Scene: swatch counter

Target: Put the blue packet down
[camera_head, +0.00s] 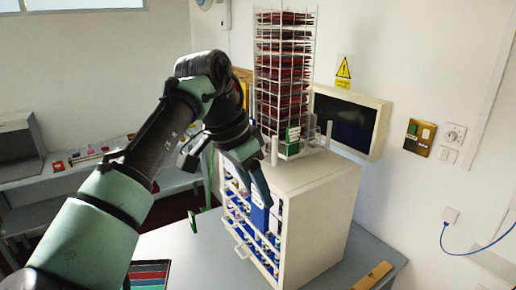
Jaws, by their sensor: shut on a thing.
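My gripper (261,193) is at the end of my arm, pointing down in front of the left face of a white cabinet (318,215). It is shut on a blue packet (259,219), which hangs below the fingers, apparently upright, with a pale label near its top. The packet overlaps the cabinet's slotted front in the picture; I cannot tell whether it touches it. The fingers hide part of the packet's top.
A wire rack (284,85) of dark red packets stands on the cabinet. The grey counter (195,255) has bare room left of the cabinet. A striped swatch piece (150,273) lies at lower left, a wooden block (372,276) at lower right. A dark screen (347,120) is behind.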

